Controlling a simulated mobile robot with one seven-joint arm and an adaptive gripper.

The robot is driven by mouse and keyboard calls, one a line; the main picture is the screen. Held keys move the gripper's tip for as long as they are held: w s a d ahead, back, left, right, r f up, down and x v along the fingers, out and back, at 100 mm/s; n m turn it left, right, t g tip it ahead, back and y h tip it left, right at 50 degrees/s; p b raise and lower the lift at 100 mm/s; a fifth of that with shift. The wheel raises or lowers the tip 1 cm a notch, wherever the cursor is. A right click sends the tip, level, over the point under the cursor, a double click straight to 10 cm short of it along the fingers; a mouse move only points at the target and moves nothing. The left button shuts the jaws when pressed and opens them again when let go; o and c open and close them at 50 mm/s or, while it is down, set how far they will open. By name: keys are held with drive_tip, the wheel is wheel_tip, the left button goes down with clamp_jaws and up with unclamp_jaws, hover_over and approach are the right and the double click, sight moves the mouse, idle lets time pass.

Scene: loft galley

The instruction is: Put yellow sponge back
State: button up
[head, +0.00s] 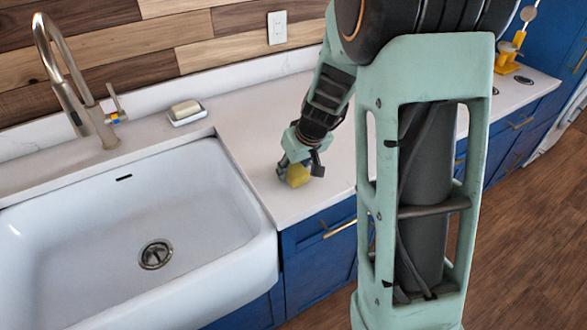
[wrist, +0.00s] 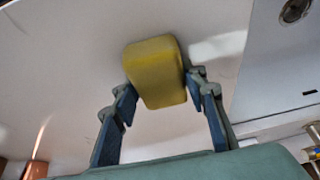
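The yellow sponge (head: 298,175) is at my gripper (head: 301,168), over the white counter (head: 240,120) just right of the sink. In the wrist view the sponge (wrist: 155,72) sits between the two fingertips of my gripper (wrist: 162,88), which press against its sides. My gripper is shut on it. I cannot tell whether the sponge's underside touches the counter.
The white sink (head: 90,225) with its drain (head: 155,254) lies to the left, under a tall faucet (head: 85,100). A white dish with a pale bar (head: 186,110) stands behind the sink. Yellow equipment (head: 508,55) stands at the far right. The counter around my gripper is clear.

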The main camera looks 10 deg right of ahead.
drive_tip(key=o, duration=0.4)
drive_tip(key=shift+f, duration=0.15)
drive_tip(key=shift+o, duration=0.2)
drive_tip(key=shift+r+p, duration=0.35)
drive_tip(key=shift+p, duration=0.15)
drive_tip(key=v, duration=1.2)
drive_tip(key=shift+p, duration=0.45)
drive_tip(key=shift+w+f, duration=0.1)
